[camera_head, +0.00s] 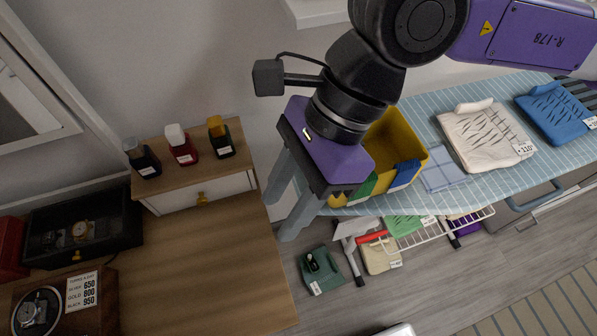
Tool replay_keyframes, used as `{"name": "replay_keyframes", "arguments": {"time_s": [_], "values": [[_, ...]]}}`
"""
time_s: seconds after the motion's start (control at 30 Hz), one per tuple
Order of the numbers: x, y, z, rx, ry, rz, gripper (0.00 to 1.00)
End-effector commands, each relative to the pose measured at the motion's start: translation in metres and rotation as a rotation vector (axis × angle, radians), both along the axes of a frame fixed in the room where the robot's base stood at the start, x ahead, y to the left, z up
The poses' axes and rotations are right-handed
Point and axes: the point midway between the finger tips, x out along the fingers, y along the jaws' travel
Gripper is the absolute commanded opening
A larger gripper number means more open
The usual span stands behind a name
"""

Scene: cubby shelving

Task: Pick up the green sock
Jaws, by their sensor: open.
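A green strip of cloth (361,191), which looks like the green sock, lies over the near rim of a yellow bin (413,143) on the ironing board. A blue strip (405,174) lies over the same rim to its right. My gripper (281,218) is open and empty, with its two grey fingers pointing down and left. The fingers are left of the green strip and apart from it. My purple gripper body hides the bin's left part, and the rest of the green strip cannot be made out.
The ironing board (440,198) also carries folded white (485,135) and blue (556,110) clothes. A dark green item (322,270) lies on the floor. A wooden dresser (200,270) with small bottles stands at left. Floor between dresser and board is partly clear.

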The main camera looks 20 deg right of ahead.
Motion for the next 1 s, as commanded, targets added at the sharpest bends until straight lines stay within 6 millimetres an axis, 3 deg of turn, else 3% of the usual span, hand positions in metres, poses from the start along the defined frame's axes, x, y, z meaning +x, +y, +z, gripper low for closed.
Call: {"name": "replay_keyframes", "arguments": {"time_s": [0.03,0.2,0.3,0.4,0.77,1.0], "values": [[0.012,-0.028,-0.007,-0.098,-0.036,-0.017,0.43],[0.038,-0.108,-0.021,-0.354,-0.114,-0.055,0.43],[0.045,-0.139,-0.022,-0.449,-0.136,-0.068,0.43],[0.049,-0.157,-0.022,-0.501,-0.148,-0.075,0.43],[0.049,-0.160,-0.052,-0.515,-0.150,-0.078,0.43],[0.049,-0.156,-0.085,-0.515,-0.149,-0.079,0.43]]}}
